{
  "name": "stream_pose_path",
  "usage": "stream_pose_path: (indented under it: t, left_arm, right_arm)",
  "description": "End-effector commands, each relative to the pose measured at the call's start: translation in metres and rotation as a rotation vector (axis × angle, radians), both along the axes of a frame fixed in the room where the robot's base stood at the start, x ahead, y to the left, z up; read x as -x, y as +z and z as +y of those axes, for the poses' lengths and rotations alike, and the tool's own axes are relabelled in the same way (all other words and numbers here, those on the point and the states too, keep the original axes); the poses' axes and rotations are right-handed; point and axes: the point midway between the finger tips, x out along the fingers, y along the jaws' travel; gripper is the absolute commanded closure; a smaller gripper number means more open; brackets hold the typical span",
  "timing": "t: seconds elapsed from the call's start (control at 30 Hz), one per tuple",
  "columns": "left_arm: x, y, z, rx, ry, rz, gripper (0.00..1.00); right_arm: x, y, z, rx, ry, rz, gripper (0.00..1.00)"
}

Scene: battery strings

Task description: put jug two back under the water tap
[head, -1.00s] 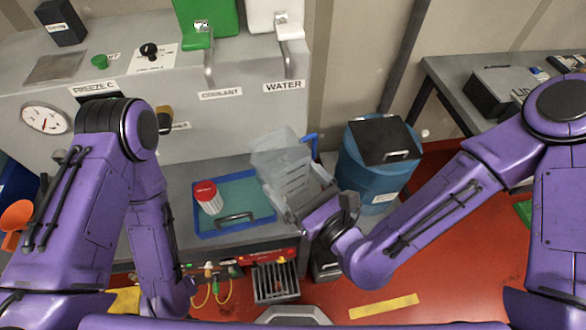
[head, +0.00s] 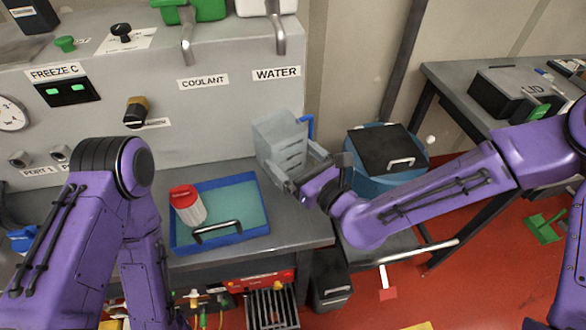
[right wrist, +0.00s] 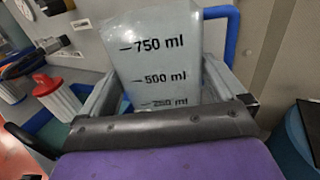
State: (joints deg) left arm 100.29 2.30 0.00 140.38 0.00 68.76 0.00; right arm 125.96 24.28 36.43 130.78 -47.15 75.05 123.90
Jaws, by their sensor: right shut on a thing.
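The jug (head: 281,146) is a clear, pale container with a blue handle (head: 308,126). In the right wrist view the jug (right wrist: 155,55) shows printed marks of 750, 500 and 250 ml. My right gripper (head: 297,176) is shut on the jug, with a finger on each side of it. The jug looks nearly upright, close to the grey panel. The water tap (head: 279,38) hangs above it, over the WATER label (head: 277,73). I cannot tell whether the jug's base touches the bench. My left arm comes in from the left, but its gripper does not show.
A blue tray (head: 262,222) on the bench, left of the jug, holds a red-capped bottle (head: 188,206). The green coolant tap (head: 187,45) is left of the water tap. A blue bin with a black lid (head: 386,146) stands right of the jug, near my right forearm.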

Motion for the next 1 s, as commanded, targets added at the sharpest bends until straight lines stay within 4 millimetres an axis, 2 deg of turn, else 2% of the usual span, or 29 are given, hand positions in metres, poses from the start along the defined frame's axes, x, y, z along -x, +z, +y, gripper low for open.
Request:
stream_pose_path:
  t: [0.1,0.23,0.63,0.67,0.97,1.0]
  left_arm:
    - [0.0,0.001,0.0,0.0,0.0,0.0,0.57]
    - [0.0,0.0,0.0,0.0,0.0,0.0,0.57]
    - [0.0,-0.005,0.0,0.0,0.0,0.0,0.57]
    - [0.0,-0.004,0.0,0.0,0.0,0.0,0.57]
    - [0.0,0.003,0.0,0.0,0.0,0.0,0.57]
    - [0.0,-0.003,0.0,0.0,0.0,0.0,0.57]
  right_arm:
    - [-0.009,-0.019,0.0,0.002,0.0,0.003,0.52]
    - [-0.008,-0.038,0.0,0.001,0.002,0.002,0.52]
    - [-0.008,-0.046,0.0,-0.001,0.0,0.0,0.52]
    - [-0.008,-0.045,0.0,-0.001,0.0,0.001,0.0]
    - [-0.007,-0.038,-0.001,0.0,0.0,0.0,0.0]
    - [-0.003,-0.042,-0.005,0.0,-0.001,0.001,0.0]
